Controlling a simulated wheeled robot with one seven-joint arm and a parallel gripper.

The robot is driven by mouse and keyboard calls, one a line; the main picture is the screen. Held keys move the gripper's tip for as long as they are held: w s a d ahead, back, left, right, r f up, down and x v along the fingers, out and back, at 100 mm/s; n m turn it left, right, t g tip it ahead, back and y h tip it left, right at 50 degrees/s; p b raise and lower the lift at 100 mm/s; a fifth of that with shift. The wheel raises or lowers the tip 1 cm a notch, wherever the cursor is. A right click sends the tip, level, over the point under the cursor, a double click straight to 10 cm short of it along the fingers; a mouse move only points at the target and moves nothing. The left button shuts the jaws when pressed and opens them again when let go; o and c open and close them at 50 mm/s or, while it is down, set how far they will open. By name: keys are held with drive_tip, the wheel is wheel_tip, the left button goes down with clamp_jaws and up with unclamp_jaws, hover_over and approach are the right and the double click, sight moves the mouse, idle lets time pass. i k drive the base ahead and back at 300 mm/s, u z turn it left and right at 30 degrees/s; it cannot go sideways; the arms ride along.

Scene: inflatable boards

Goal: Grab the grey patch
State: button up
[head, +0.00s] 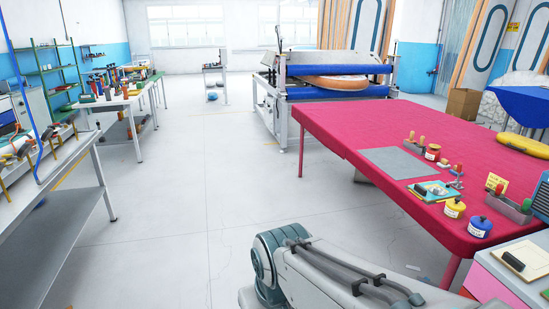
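A flat grey patch (394,162) lies on the red-covered table (340,124) at the right, near the table's left edge. It looks like a thin sheet, with nothing on top of it. My arm shows at the bottom centre, in front of and below the table. My gripper is not in view, so I cannot see whether it is open or holds anything.
Rollers, a red tin (433,152), a yellow tin (454,208) and a blue-lidded tin (479,227) stand right of the patch. A pink-sided cabinet (489,283) is at lower right. Workbenches line the left. The middle floor (190,200) is clear.

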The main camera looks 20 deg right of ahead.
sight(436, 190)
drive_tip(key=z, duration=0.3)
drive_tip(key=i, duration=1.6)
drive_tip(key=z, duration=1)
drive_tip(key=i, duration=1.15)
drive_tip(key=z, duration=1.9)
drive_tip(key=i, duration=0.75)
drive_tip(key=z, duration=0.65)
